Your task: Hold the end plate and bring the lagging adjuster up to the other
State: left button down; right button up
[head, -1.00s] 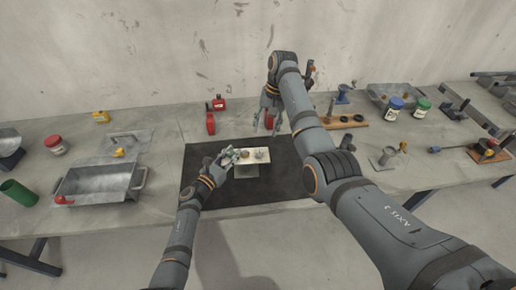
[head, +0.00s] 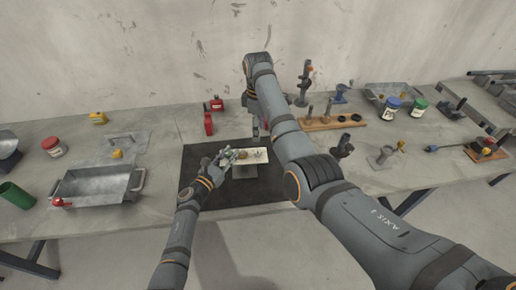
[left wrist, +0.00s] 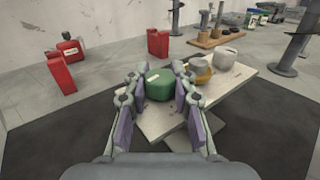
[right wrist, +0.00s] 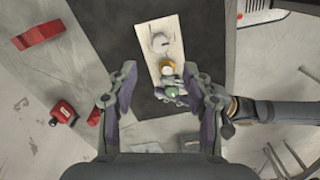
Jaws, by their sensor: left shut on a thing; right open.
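A cream board (head: 256,156) stands on a small pedestal on the black mat; it also shows in the left wrist view (left wrist: 240,84). My left gripper (left wrist: 159,90) is shut on a rounded green part (left wrist: 160,84) at the board's near end. Beside it on the board are a yellow part with a grey top (left wrist: 199,68) and a pale grey-white part (left wrist: 225,58). I cannot tell which is the lagging adjuster. My right gripper (right wrist: 163,100) is open and empty, with the board and the green part (right wrist: 173,92) in view between and beyond its fingers. The head view mostly hides it behind my arm.
Red containers (head: 209,124) stand behind the mat (head: 205,160). A metal tray (head: 95,183) and a green cup (head: 17,194) are at the left. A wooden rack (head: 332,122) and a metal stand (head: 342,148) are at the right. The mat's front is clear.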

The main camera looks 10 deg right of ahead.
aim_at(258, 150)
pick_arm(q)
jog(key=shift+f, duration=0.1)
pick_arm(e)
notch_tip(258, 150, down, 10)
grip_shut()
dwell(0.4)
